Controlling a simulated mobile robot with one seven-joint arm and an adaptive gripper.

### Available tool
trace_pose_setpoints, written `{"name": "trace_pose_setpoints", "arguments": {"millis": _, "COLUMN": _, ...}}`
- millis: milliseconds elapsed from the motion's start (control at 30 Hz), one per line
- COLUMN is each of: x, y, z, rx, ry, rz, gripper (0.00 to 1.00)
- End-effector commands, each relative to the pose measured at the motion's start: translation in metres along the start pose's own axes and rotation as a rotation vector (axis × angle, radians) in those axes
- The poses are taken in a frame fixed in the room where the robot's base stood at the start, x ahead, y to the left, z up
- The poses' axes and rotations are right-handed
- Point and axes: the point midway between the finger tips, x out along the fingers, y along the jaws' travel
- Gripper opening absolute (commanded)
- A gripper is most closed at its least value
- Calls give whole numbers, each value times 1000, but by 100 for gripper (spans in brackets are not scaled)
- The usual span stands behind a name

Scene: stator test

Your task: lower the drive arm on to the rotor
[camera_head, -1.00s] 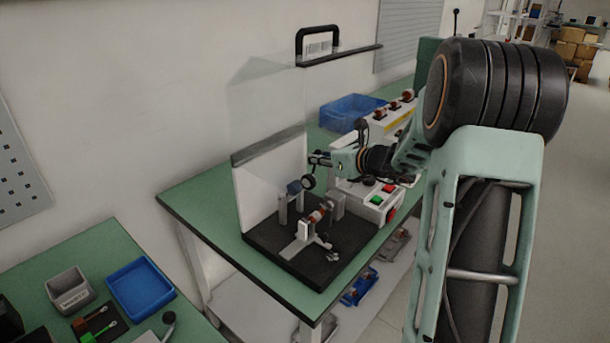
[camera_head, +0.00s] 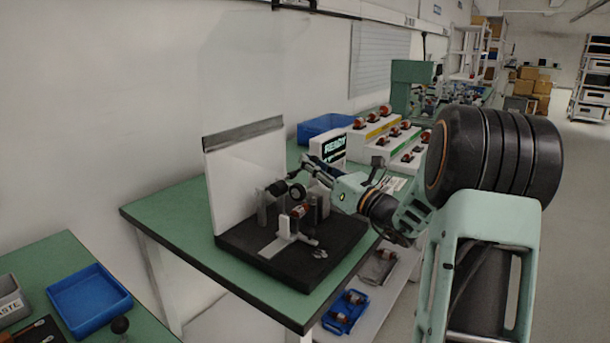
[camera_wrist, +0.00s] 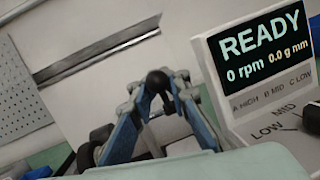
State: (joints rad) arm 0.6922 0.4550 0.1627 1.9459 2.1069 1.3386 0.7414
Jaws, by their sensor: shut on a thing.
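The black test stand (camera_head: 262,262) sits on the green bench. The rotor (camera_head: 299,211), with a reddish winding, lies across its supports. The drive arm's dark wheel (camera_head: 297,191) is just above the rotor; I cannot tell whether they touch. My gripper (camera_head: 304,166) is above and right of the rotor, reaching in from the right. In the wrist view my gripper (camera_wrist: 158,92) is shut on the drive arm's black ball knob (camera_wrist: 157,79). My fingers and palm hide most of the drive arm and rotor there.
The display (camera_wrist: 258,48) reads READY, 0 rpm, 0.0 g mm; it stands close right of my fingers. A white panel (camera_head: 245,175) stands behind the stand. Racks of rotors (camera_head: 385,128) and a blue bin (camera_head: 327,127) are farther back. A blue tray (camera_head: 89,300) lies on the left bench.

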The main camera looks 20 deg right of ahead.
Motion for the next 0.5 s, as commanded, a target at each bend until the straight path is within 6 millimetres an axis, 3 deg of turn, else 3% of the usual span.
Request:
{"name": "trace_pose_setpoints", "arguments": {"millis": 33, "x": -6, "y": -4, "z": -7, "rx": 3, "ry": -31, "rz": -1, "gripper": 0}}
{"name": "trace_pose_setpoints", "arguments": {"millis": 500, "x": -16, "y": -5, "z": -11, "rx": 34, "ry": -227, "rz": 22, "gripper": 0}}
